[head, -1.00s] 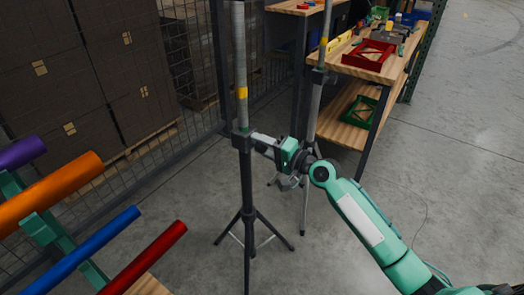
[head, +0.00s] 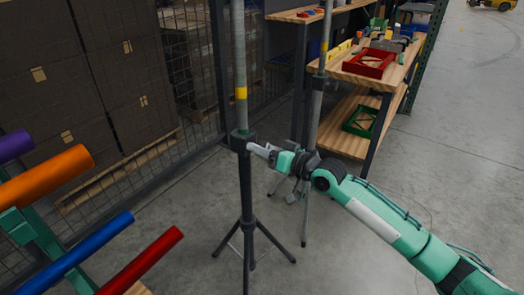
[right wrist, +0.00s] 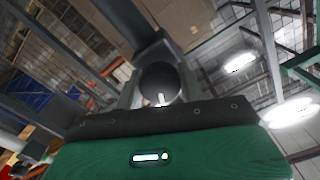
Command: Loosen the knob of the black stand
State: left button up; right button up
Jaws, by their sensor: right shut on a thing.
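The black stand (head: 246,190) stands upright on its tripod legs in the middle of the head view. A grey pole with a yellow band rises from its black collar (head: 242,140). My right gripper (head: 256,149) reaches in from the right and meets the collar's right side. In the right wrist view a round dark knob (right wrist: 159,84) sits between the fingers of the right gripper (right wrist: 158,97), which is shut on it. In the head view the knob is hidden by the gripper. My left gripper is not in view.
A second stand (head: 313,115) is just behind, near my right arm. Wooden shelves (head: 385,75) hold a red tray and a green tray. Coloured tubes (head: 50,175) lie on a rack at the left. A wire mesh fence runs behind. The floor at right is clear.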

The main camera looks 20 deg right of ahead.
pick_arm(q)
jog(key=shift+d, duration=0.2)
pick_arm(e)
jog(key=shift+f+n, duration=0.1)
jog(key=shift+n, duration=0.6)
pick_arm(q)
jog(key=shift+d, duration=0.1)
pick_arm(e)
jog(key=o, duration=1)
jog(key=shift+s+d, duration=0.1)
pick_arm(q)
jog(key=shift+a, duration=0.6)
pick_arm(e)
jog(key=shift+v, duration=6.75)
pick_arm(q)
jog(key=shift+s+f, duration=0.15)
